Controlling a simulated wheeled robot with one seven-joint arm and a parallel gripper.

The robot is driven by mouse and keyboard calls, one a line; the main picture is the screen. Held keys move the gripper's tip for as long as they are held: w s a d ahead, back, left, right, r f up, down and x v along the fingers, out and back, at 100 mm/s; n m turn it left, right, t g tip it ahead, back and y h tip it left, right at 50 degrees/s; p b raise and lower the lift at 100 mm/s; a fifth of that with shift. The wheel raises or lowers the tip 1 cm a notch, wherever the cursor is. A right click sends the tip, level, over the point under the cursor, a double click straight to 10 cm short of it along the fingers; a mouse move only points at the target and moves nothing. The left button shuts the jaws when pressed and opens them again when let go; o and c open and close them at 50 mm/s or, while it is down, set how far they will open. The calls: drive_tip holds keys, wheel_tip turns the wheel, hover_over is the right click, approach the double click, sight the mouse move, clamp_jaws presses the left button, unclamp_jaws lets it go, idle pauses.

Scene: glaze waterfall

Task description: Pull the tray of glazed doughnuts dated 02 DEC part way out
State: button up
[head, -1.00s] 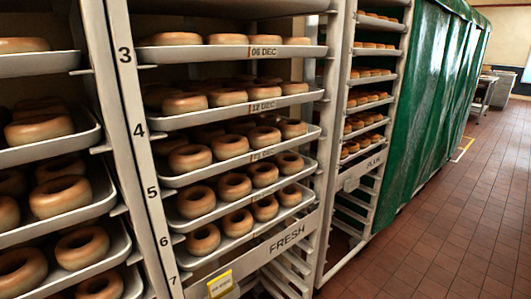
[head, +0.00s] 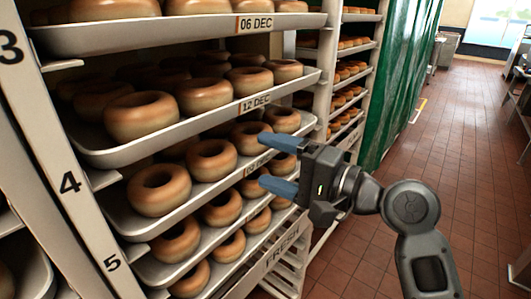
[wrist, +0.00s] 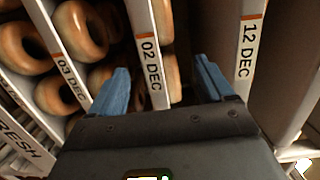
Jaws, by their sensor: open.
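The tray dated 02 DEC (head: 196,196) holds glazed doughnuts and sits in the rack just below the 12 DEC tray. Its label is partly hidden behind my gripper in the head view, but reads clearly on the tray's front rim in the wrist view (wrist: 150,62). My gripper (head: 263,160) is open at the front of this tray, one blue finger above its rim and one below. In the wrist view the rim lies between the two fingers (wrist: 160,78), with gaps on both sides. I cannot tell whether the fingertips reach past the rim.
The 12 DEC tray (head: 215,118) is close above, and the 06 DEC tray (head: 190,35) higher. Rack posts (head: 60,170) flank the trays. A green-covered rack (head: 398,70) stands beyond. The tiled floor (head: 450,120) at right is clear.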

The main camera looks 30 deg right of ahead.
sight(237, 151)
idle(0.3)
drive_tip(key=shift+p+x, duration=0.65)
drive_tip(key=shift+x, duration=3.3)
drive_tip(key=shift+c, duration=0.2)
clamp_jaws()
